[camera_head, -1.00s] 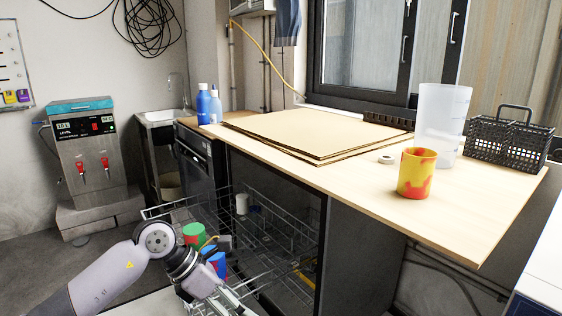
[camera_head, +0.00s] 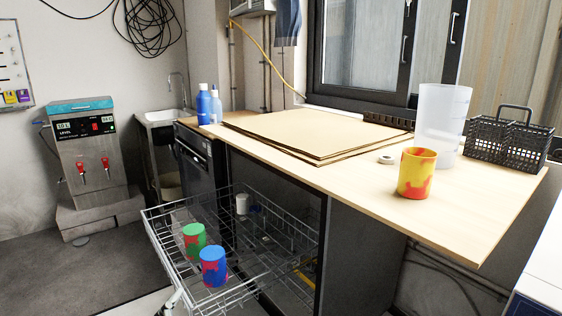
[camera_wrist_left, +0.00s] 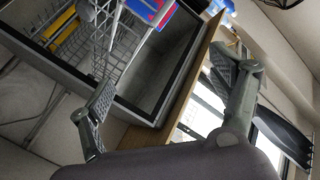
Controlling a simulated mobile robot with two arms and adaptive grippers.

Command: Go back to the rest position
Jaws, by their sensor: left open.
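My left gripper (camera_wrist_left: 165,80) fills the lower part of the left wrist view, its two fingers wide apart with nothing between them. My left arm is out of the head view, except perhaps a small pale piece at the bottom edge that I cannot identify surely. A green and red cup (camera_head: 194,238) and a blue and red cup (camera_head: 213,267) stand in the pulled-out wire rack (camera_head: 160,232). A blue and red piece, probably a cup (camera_wrist_left: 150,11), shows at the top of the left wrist view, apart from the fingers. My right gripper is in neither view.
A wooden counter (camera_head: 463,215) holds a yellow and red cup (camera_head: 416,174), a clear beaker (camera_head: 441,122), a black basket (camera_head: 507,143) and flat boards (camera_head: 310,131). The rack juts out below it. The floor (camera_head: 80,273) at left is clear.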

